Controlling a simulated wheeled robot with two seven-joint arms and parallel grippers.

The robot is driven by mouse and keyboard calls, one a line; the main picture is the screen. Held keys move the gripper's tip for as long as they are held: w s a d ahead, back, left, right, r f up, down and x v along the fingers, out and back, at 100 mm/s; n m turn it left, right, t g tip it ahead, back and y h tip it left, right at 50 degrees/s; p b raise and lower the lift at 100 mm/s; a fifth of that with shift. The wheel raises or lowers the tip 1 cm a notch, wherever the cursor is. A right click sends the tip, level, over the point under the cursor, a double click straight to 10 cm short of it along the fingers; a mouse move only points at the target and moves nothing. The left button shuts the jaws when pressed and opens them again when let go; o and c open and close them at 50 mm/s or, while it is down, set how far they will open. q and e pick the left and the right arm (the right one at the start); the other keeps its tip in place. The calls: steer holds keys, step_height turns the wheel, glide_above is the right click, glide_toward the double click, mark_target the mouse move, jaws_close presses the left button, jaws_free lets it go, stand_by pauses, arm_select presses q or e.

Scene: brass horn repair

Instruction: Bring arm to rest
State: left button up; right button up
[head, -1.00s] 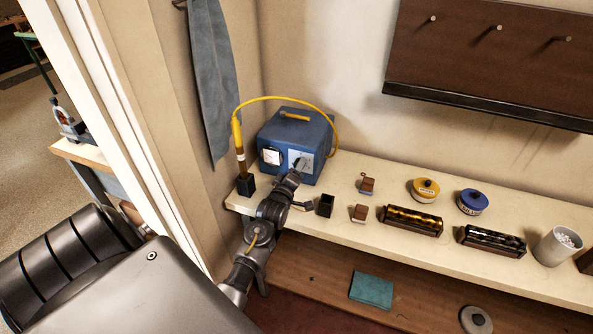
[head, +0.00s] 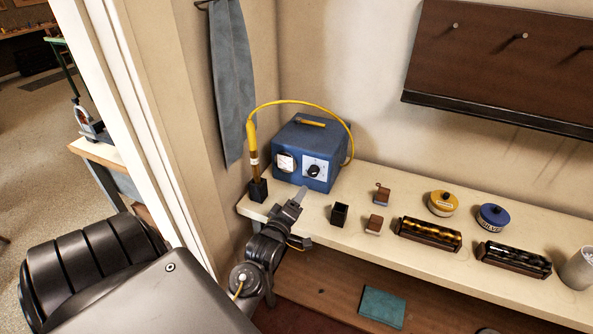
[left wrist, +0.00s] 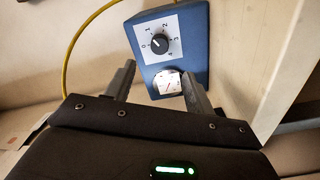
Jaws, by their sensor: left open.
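My left gripper (head: 304,219) is open and empty, over the front left edge of the bench. The blue power box (head: 312,145) stands behind it against the wall, with a black knob (head: 314,171) and a white meter (head: 285,163) on its front. The gripper is apart from the box. In the left wrist view the two fingers stand spread, with the box front, its numbered dial and knob (left wrist: 159,44) beyond them. My right gripper is not in view.
A yellow-corded tool stands in a black holder (head: 258,190) left of the gripper. A small black cup (head: 339,215), wooden blocks, round tins (head: 443,203) and two racks (head: 429,235) line the cream bench. A grey cloth (head: 228,80) hangs on the left wall.

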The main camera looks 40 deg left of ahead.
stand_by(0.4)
arm_select(q)
steer(key=s+d+f+m+g+h, duration=0.5)
steer(key=s+d+f+m+g, duration=0.2)
steer(key=s+d+f+m, duration=0.3)
steer(key=s+d+f+m+g+h, duration=0.1)
steer(key=s+d+m+g, duration=0.25)
steer(key=s, duration=0.35)
steer(key=s+d+m+g, duration=0.3)
steer(key=s+d+m, duration=0.15)
steer(key=s, duration=0.35)
step_height(320, 180, down, 28)
steer(key=s+g, duration=0.1)
steer(key=s, duration=0.1)
steer(key=s+a+f, duration=0.1)
steer(key=s+f, duration=0.6)
steer(key=s+a+f+m+g, duration=0.1)
steer(key=s+a+f, duration=0.1)
steer(key=s+f, duration=0.6)
steer(key=shift+s+a+b, duration=0.25)
steer(key=shift+a+b, duration=0.05)
steer(key=shift+b, duration=0.05)
steer(key=shift+g, duration=0.25)
